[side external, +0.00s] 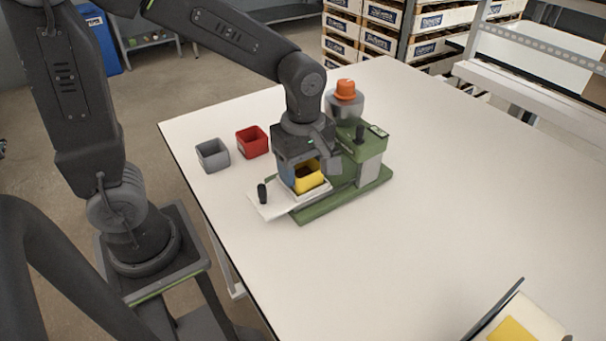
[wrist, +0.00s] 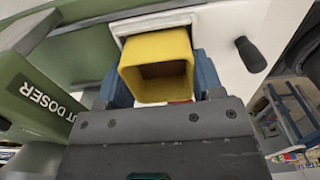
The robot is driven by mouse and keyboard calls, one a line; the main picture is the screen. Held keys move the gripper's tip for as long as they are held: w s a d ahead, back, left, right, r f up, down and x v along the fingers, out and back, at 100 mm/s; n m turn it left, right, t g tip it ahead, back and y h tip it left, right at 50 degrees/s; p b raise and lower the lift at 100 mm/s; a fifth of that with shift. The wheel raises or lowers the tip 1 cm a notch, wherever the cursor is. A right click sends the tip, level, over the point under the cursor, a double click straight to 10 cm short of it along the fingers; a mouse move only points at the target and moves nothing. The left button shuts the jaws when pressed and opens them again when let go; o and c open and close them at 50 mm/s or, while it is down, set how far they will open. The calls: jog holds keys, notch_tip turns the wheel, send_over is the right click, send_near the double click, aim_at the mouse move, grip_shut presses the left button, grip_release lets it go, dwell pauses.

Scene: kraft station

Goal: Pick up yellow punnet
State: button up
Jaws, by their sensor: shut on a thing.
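The yellow punnet (side external: 309,178) is a small square, open-topped box. It sits at the white plate of the green dosing machine (side external: 345,199), under my gripper (side external: 303,176). In the wrist view the yellow punnet (wrist: 157,62) shows its open mouth, with a dark inside. The blue fingers of my gripper (wrist: 160,80) stand on either side of it and are shut on it. I cannot tell whether its base touches the white plate.
A grey punnet (side external: 213,156) and a red punnet (side external: 252,142) stand left of the machine. An orange-capped hopper (side external: 345,92) rises behind my gripper. A black handle (side external: 262,193) sticks up from the white plate. The table's right side is mostly clear.

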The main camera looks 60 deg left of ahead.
jog(key=shift+r, duration=0.45)
jog(key=r, duration=0.3)
jog(key=shift+a+r, duration=0.3)
jog(key=shift+r, duration=0.05)
jog(key=s+a+r, duration=0.3)
jog(key=a+r, duration=0.3)
jog(key=a, duration=0.4)
jog(key=shift+w+a+f, duration=1.35)
jog(key=shift+w+f, duration=0.3)
jog(key=shift+f, duration=0.45)
jog(key=shift+w+a+f, duration=1.35)
jog(key=shift+w+f, duration=0.3)
jog(key=shift+f, duration=0.5)
jog(key=shift+w+a+f, duration=1.35)
jog(key=shift+w+f, duration=0.3)
jog(key=shift+f, duration=0.45)
jog(key=shift+f, duration=0.75)
